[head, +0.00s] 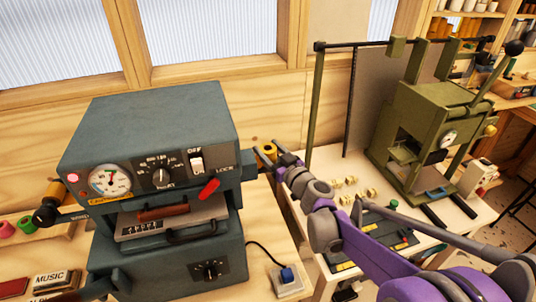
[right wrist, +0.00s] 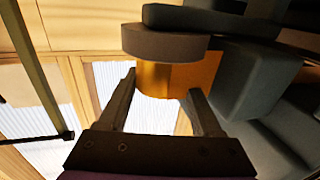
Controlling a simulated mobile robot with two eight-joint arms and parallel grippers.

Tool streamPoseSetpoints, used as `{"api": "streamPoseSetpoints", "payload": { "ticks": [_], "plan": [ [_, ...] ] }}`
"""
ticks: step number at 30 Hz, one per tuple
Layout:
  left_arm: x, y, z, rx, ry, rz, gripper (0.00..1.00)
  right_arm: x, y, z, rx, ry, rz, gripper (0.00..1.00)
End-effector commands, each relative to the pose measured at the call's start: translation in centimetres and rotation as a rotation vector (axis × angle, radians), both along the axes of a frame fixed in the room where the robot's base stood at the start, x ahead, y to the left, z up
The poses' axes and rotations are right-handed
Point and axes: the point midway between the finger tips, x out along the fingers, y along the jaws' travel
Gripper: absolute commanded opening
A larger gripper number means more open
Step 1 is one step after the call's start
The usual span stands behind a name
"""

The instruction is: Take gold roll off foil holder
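The gold roll (right wrist: 172,80) sits below a round dark brown disc (right wrist: 165,42) of the foil holder in the right wrist view. In the head view the gold roll (head: 268,149) shows small at the right side of the grey-blue machine, partly hidden by my right gripper (head: 279,158). My right gripper (right wrist: 161,82) is open, its fingers spread and pointing at the roll. One fingertip is by the roll's left edge and the other overlaps its right part. I cannot tell whether they touch it. My left gripper is not clearly in view.
The grey-blue machine (head: 150,130), with a gauge and a red lever (head: 208,189), stands close left of my right gripper. A green press (head: 425,125) stands on a table at right. Small brass pieces (head: 352,182) lie nearby. A wood-and-window wall is behind.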

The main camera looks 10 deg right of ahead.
Motion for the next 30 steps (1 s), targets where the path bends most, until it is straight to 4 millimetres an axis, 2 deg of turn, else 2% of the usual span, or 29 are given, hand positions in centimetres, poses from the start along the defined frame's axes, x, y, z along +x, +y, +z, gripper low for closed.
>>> {"api": "streamPoseSetpoints", "payload": {
  "ticks": [1, 9, 16, 19, 30],
  "plan": [
    [0.0, 0.0, 0.0, 0.000, 0.000, 0.000, 0.50, 0.0, 0.0, 0.0, 0.000, 0.000, 0.000, 0.54],
    [0.0, 0.0, 0.0, 0.000, 0.000, 0.000, 0.50, 0.0, 0.0, 0.0, 0.000, 0.000, 0.000, 0.06],
    [0.0, 0.0, 0.0, 0.000, 0.000, 0.000, 0.50, 0.0, 0.0, 0.1, 0.000, 0.000, 0.000, 0.04],
    [0.2, 0.0, 0.3, 0.000, -0.003, 0.000, 0.50, 0.0, 0.0, 1.0, 0.001, -0.001, 0.000, 0.04],
    [1.3, 0.0, 2.8, 0.000, -0.025, 0.000, 0.50, 0.0, 0.0, 8.2, 0.001, -0.003, 0.000, 0.04]
  ]
}}
